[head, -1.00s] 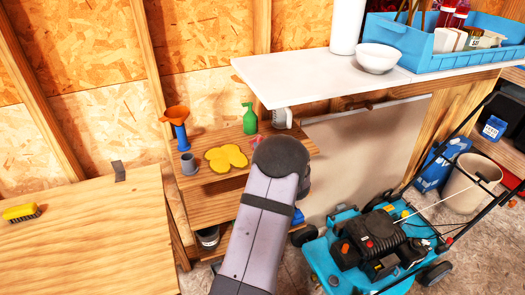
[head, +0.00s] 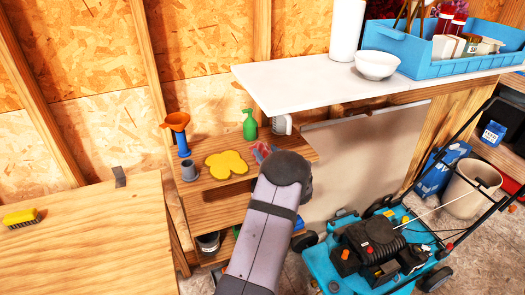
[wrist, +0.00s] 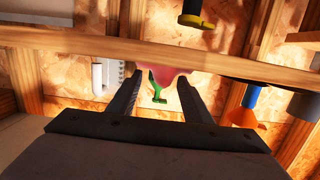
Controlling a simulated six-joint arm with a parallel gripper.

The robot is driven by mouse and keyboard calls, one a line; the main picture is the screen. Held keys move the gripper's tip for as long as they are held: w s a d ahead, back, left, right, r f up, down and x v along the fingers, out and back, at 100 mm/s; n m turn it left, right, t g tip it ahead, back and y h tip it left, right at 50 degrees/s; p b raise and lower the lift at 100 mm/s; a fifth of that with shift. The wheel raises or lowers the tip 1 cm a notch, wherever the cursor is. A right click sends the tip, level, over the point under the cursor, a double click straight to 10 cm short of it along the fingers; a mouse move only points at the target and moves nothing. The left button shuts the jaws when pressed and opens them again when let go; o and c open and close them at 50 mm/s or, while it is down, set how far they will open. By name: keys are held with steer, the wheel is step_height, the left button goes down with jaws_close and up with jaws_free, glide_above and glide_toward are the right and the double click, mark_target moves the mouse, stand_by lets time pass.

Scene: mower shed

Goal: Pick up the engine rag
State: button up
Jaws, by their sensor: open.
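A crumpled pink-red cloth (head: 263,151), which looks like the engine rag, lies on the top of the small wooden shelf, partly hidden by my arm. In the wrist view, which appears upside down, a pink shape (wrist: 170,80) shows between the fingers, partly covered by the board edge. My gripper (wrist: 161,77) is open, with nothing visibly held. Its fingers point toward the cloth; I cannot tell whether they touch it. In the head view my arm hides the fingers. A flat yellow lobed cloth-like piece (head: 227,164) lies left of the pink cloth.
A green spray bottle (head: 249,123) stands behind the pink cloth. A grey cup (head: 189,171) and a blue-orange funnel (head: 181,138) stand at the shelf's left. A white counter (head: 300,88) overhangs on the right. The shelf's front board (wrist: 60,42) crosses the wrist view. A mower (head: 365,255) stands right.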

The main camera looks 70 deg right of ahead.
steer(key=shift+p+x, duration=0.6)
steer(key=shift+x, duration=1.4)
steer(key=shift+r, duration=0.15)
jaws_close()
